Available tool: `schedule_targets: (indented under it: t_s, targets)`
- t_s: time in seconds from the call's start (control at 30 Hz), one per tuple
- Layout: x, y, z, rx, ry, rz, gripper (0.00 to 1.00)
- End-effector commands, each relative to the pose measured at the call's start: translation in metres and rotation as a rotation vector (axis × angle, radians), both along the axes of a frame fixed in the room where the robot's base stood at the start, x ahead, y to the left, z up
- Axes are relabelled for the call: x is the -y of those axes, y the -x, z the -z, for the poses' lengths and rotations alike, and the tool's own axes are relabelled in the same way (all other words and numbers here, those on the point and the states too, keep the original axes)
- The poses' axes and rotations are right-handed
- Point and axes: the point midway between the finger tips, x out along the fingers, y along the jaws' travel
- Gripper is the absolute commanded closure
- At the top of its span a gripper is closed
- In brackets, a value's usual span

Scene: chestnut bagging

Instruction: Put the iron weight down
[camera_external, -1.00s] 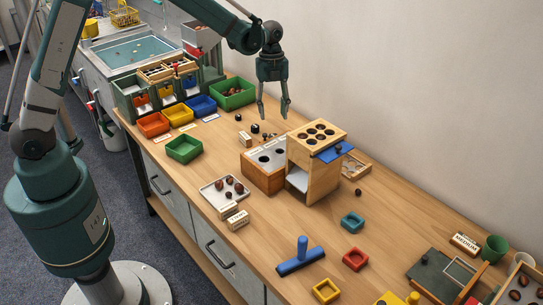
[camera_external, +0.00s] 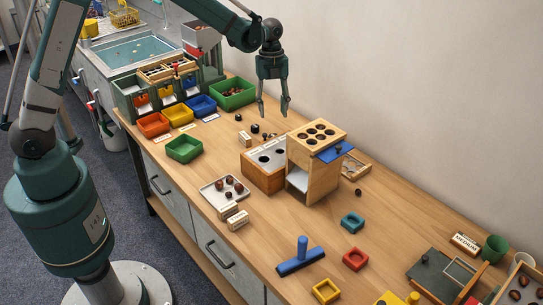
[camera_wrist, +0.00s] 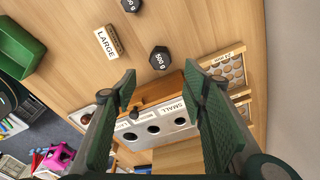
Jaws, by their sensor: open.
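A black hexagonal iron weight marked "500 g" (camera_wrist: 160,58) stands on the wooden table in the wrist view, just beyond my fingertips. In the external view a dark weight (camera_external: 255,128) stands near the wooden box with holes. A second dark weight (camera_wrist: 130,5) is cut off at the top of the wrist view; another small dark piece shows in the external view (camera_external: 238,117). My gripper (camera_external: 273,113) hangs above the table, pointing down, fingers apart. In the wrist view my gripper (camera_wrist: 160,82) has nothing between its fingertips.
A "LARGE" block (camera_wrist: 108,42) lies beside the weight. The wooden box with holes (camera_external: 264,181) and a taller wooden stand (camera_external: 325,176) are close by the gripper. A green bin (camera_external: 247,98) stands behind on the left.

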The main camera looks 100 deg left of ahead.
Motion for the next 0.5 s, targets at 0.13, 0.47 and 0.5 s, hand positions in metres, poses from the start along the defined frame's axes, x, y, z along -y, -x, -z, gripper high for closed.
schedule_targets:
  t_s: [0.13,0.47,0.5]
  targets:
    - [0.002,0.000,-0.002,0.001,-0.001,-0.003,0.57]
    - [0.037,0.000,-0.035,0.017,-0.023,-0.076,0.57]
    - [0.044,0.000,-0.041,0.022,-0.028,-0.092,0.57]
